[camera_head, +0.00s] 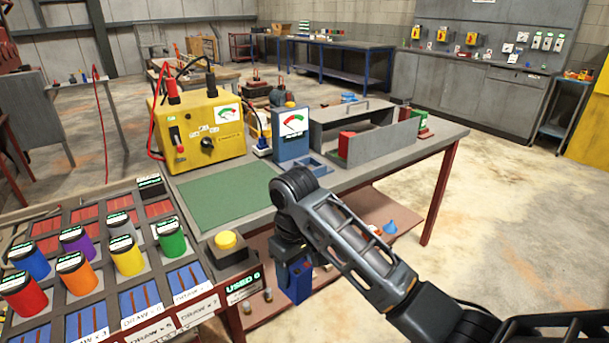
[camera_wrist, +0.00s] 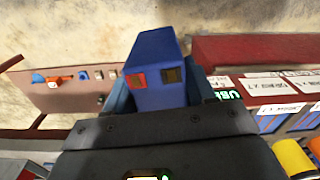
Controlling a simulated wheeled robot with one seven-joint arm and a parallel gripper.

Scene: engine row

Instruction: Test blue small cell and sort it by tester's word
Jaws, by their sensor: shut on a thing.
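The blue small cell (camera_wrist: 155,55) is a blue block with one red and one dark terminal on its end face, in the wrist view. My gripper (camera_wrist: 162,90) is shut on it, a finger on each side. In the head view the cell (camera_head: 294,284) hangs low in front of the bench, below my wrist, and the fingers are hard to make out. A blue tester (camera_head: 291,148) with a red-green dial stands on the bench, with a small blue holder (camera_head: 314,166) at its foot. A grey divided tray (camera_head: 388,146) stands to its right, with a red marker at its left and a green one at its right.
A yellow tester (camera_head: 212,143) with red and black leads stands at the bench's back left. A green mat (camera_head: 225,202) lies bare before it. At left a rack (camera_head: 95,285) holds several coloured cylinders. A yellow button (camera_head: 226,240) sits beside a "USED 0" display (camera_head: 243,287). Floor at right is clear.

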